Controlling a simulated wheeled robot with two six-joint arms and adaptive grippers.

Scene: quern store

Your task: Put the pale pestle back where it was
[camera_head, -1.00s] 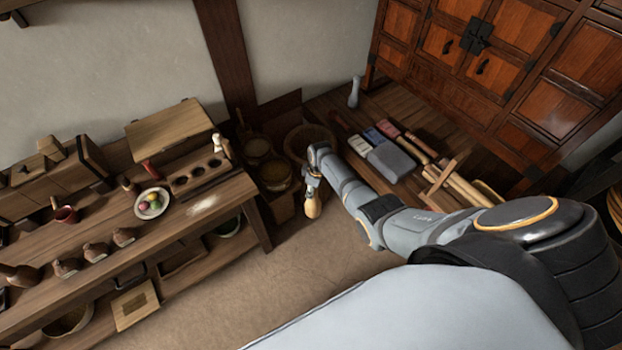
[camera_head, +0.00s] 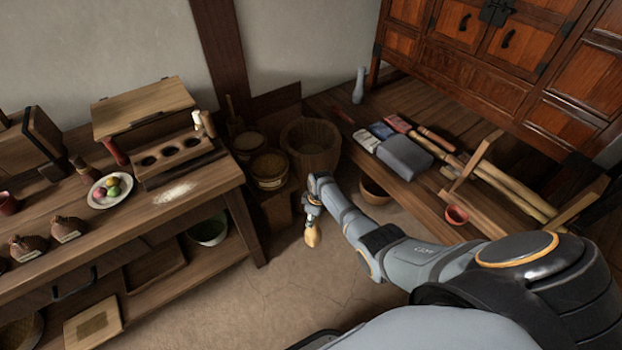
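My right gripper (camera_head: 311,216) is at the end of the arm from the right. It appears shut on a pale tan pestle (camera_head: 312,238), whose rounded end hangs down over open floor. Its upper part is hidden in the gripper. A wooden rack (camera_head: 152,181) with a row of dark round holes stands on the workbench at the left, and three holes look empty. A cream-topped upright piece (camera_head: 203,122) is at the rack's right end; I cannot tell what it is. A dark red pestle-like piece (camera_head: 115,151) stands left of the rack. My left gripper is not in view.
The bench (camera_head: 215,186) holds a plate of coloured balls (camera_head: 97,195), brown sacks (camera_head: 66,229) and a lidded box (camera_head: 140,106). Buckets (camera_head: 310,148) stand behind my gripper. A low platform (camera_head: 350,110) lies right.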

